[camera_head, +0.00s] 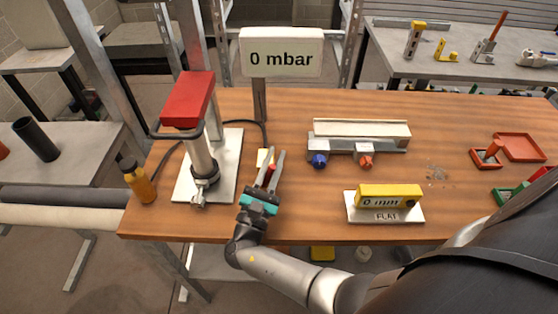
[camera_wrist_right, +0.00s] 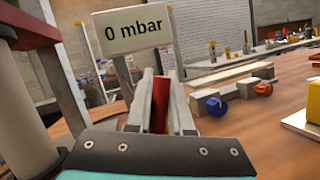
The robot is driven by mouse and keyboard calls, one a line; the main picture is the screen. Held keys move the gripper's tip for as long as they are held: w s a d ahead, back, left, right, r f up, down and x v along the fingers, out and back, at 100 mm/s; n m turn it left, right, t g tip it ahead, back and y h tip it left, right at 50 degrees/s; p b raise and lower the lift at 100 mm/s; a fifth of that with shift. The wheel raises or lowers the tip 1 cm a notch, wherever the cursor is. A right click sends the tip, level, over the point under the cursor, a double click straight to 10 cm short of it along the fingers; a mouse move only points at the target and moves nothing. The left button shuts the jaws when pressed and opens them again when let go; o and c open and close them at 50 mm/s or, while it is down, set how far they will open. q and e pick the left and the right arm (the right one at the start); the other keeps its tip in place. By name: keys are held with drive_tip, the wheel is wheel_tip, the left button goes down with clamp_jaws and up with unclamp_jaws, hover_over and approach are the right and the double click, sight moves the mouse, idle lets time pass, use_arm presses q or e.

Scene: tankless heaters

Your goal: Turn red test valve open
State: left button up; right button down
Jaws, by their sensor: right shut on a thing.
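The red test valve handle (camera_head: 269,173) shows between the fingers of my right gripper (camera_head: 273,160). In the right wrist view the red handle (camera_wrist_right: 160,104) stands upright between the two pale fingers of the same gripper (camera_wrist_right: 162,92). The gripper is shut on it, and the fingers hide its lower part and the valve body. A display sign (camera_head: 281,53) on a post behind reads "0 mbar"; it also shows in the right wrist view (camera_wrist_right: 127,30). My left gripper is not in view.
A pump with a red top (camera_head: 187,98) stands on a white plate left of my gripper, beside an amber bottle (camera_head: 138,182). A grey manifold (camera_head: 358,140) with blue and orange knobs and a yellow gauge block (camera_head: 389,196) lie to the right. Red trays (camera_head: 519,147) lie farther right.

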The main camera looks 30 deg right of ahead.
drive_tip(key=shift+w+a+r+n+t+y, duration=0.15)
drive_tip(key=shift+n+t, duration=0.1)
drive_tip(key=shift+n, duration=0.4)
drive_tip(key=shift+w+a+n+t+y, duration=0.1)
drive_tip(key=shift+a+n+t, duration=0.15)
drive_tip(key=shift+n, duration=0.35)
drive_tip(key=shift+w+a+r+n+t+y, duration=0.15)
drive_tip(key=shift+n+t, duration=0.15)
drive_tip(key=shift+n, duration=0.35)
drive_tip(key=c, duration=0.8)
unclamp_jaws()
drive_tip(key=shift+f, duration=0.1)
drive_tip(key=b+v, duration=0.3)
drive_tip(key=v, duration=1.1)
drive_tip(key=shift+d+f, duration=0.1)
drive_tip(key=shift+f, duration=0.1)
drive_tip(key=shift+s+a+f, duration=0.1)
drive_tip(key=shift+s+a, duration=0.35)
